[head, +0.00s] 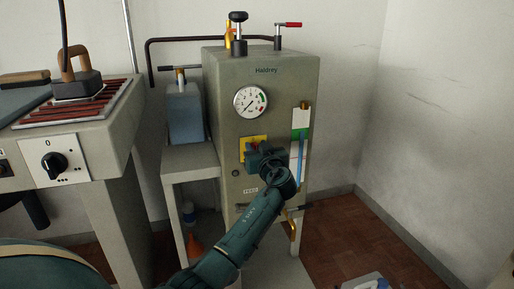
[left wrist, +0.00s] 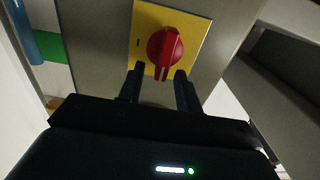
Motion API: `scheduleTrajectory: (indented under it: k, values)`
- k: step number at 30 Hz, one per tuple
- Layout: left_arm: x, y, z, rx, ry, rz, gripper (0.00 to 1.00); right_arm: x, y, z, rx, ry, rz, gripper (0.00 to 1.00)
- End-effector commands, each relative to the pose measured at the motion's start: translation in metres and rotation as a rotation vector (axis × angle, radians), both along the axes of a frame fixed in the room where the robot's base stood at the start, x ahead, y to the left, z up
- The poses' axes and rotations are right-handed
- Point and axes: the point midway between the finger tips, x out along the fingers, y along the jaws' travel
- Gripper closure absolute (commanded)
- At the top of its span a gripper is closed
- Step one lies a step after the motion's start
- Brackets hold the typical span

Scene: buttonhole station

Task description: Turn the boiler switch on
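The boiler switch is a red rotary knob on a yellow plate (head: 246,143) on the grey boiler's front (head: 222,125), below the round gauge. In the left wrist view the red knob (left wrist: 166,47) shows clearly, its pale pointer line toward my gripper and a small dark mark on the plate beside it. My left gripper (head: 262,155) is in front of the switch and partly hides it in the head view. Its two fingers (left wrist: 159,88) are apart, one toward each side of the knob's near end, with nothing held. I cannot tell whether they touch the knob. My right gripper is not in view.
A sight glass (head: 299,145) with a green band is right of the switch. A pressure gauge (head: 251,102) is above. A blue tank (head: 185,118) stands on a side shelf. An ironing table with an iron (head: 76,84) and a black dial (head: 53,165) is at left.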

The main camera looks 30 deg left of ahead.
Motion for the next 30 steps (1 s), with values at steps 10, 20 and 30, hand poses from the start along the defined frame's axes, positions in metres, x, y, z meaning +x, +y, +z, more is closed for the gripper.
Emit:
scheduleTrajectory:
  k: [10,20,30]
  values:
    - [0.0000,0.0000,0.0001,0.000,0.000,0.000,0.92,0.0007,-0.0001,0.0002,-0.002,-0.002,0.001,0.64]
    - [0.0001,0.0001,0.0003,0.001,0.001,0.000,1.00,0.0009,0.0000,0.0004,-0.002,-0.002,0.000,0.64]
    - [0.0021,-0.0014,0.0009,0.069,0.081,0.000,1.00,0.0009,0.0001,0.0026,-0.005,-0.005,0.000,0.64]
